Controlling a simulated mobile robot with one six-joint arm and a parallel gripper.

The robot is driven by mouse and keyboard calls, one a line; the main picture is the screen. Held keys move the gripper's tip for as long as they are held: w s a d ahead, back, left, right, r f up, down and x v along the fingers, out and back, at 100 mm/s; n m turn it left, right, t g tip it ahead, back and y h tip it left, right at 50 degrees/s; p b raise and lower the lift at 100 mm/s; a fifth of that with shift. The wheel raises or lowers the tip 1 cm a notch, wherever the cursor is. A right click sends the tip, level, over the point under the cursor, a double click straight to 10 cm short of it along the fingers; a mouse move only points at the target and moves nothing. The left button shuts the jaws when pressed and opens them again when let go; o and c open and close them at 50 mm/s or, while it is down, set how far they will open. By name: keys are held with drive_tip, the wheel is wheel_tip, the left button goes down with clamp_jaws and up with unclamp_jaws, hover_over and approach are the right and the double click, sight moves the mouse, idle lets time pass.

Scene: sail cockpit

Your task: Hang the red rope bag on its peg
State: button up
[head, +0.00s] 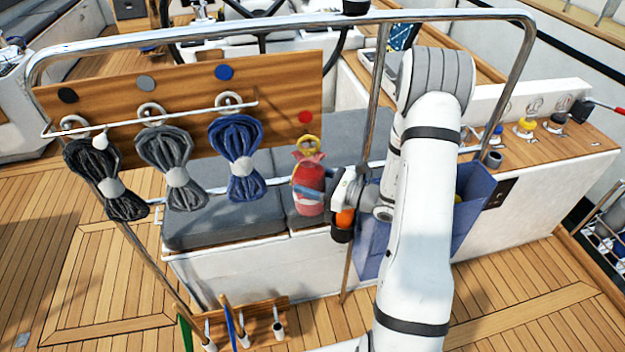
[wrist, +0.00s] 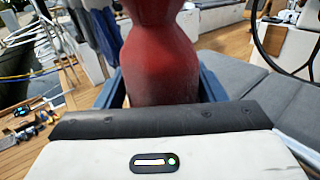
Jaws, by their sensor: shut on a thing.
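The red rope bag (head: 310,172) hangs upright in my gripper (head: 309,188), with a yellow ring (head: 308,146) at its top. My gripper is shut around the bag's middle, coming from the right. The wrist view shows the red bag (wrist: 158,50) close up between the two blue fingers; its top is out of that picture. A red dot (head: 305,117) on the wooden board (head: 290,80) is just above the ring. I cannot make out a peg under the dot, nor whether the ring touches anything.
Black (head: 92,175), grey (head: 175,165) and blue (head: 238,160) rope bundles hang left of the bag under matching dots. A metal rail (head: 150,122) crosses in front of the board. A steel post (head: 372,100) stands right of the bag. A grey cushioned seat (head: 215,220) is behind.

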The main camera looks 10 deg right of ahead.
drive_tip(key=o, duration=1.3)
